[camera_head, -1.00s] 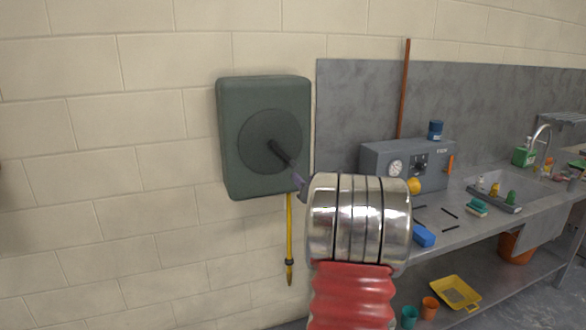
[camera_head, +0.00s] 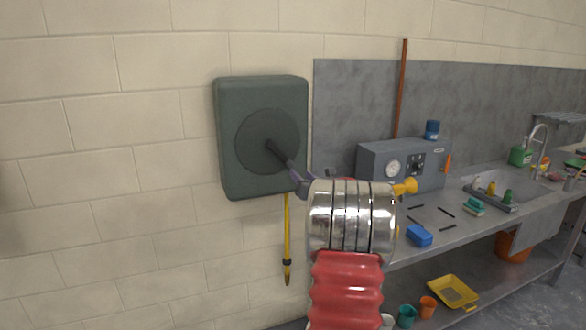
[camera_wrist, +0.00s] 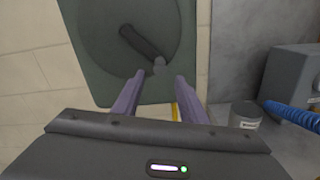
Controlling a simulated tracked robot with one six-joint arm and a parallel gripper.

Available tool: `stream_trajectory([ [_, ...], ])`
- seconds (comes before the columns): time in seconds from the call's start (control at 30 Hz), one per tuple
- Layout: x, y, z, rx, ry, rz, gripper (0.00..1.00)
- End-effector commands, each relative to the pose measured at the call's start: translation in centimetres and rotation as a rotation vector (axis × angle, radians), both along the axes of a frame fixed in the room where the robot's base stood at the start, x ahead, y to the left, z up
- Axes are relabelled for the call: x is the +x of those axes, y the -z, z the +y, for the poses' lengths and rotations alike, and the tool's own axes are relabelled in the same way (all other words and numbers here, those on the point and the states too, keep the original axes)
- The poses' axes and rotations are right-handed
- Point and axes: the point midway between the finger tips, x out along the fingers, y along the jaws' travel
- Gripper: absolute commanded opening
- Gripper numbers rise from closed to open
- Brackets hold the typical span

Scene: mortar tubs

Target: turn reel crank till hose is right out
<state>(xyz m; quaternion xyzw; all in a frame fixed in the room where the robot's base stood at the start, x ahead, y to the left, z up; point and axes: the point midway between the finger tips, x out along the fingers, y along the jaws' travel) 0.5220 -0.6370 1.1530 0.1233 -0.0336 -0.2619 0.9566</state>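The dark green hose reel box (camera_head: 235,180) hangs on the block wall, with a round disc and a dark crank (camera_head: 279,155) on its front. The crank points down and to the right; its round end also shows in the wrist view (camera_wrist: 159,66). A yellow hose (camera_head: 287,225) hangs below the box with a dark band near its lower end. My gripper (camera_head: 303,180) is at the crank's free end. In the wrist view its two purple fingers (camera_wrist: 160,84) are apart, and the crank's end lies just beyond the gap between their tips. I see no grip on it.
A steel bench with a grey backsplash (camera_head: 340,110) stands to the right. On it are a grey box with a gauge (camera_head: 375,152), a blue block (camera_head: 419,236) and a sink. A grey can (camera_wrist: 245,114) and a blue coiled hose (camera_wrist: 292,113) show in the wrist view. Wall left of the reel is clear.

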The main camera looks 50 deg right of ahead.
Motion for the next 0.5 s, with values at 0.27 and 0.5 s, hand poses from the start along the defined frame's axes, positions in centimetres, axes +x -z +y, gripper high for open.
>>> stream_trajectory([
  [0.27, 3.2, 0.0, -1.8, 0.0, -0.002, 0.0, 0.39],
  [0.5, 5.5, 0.1, -3.3, -0.001, 0.0, 0.001, 0.39],
])
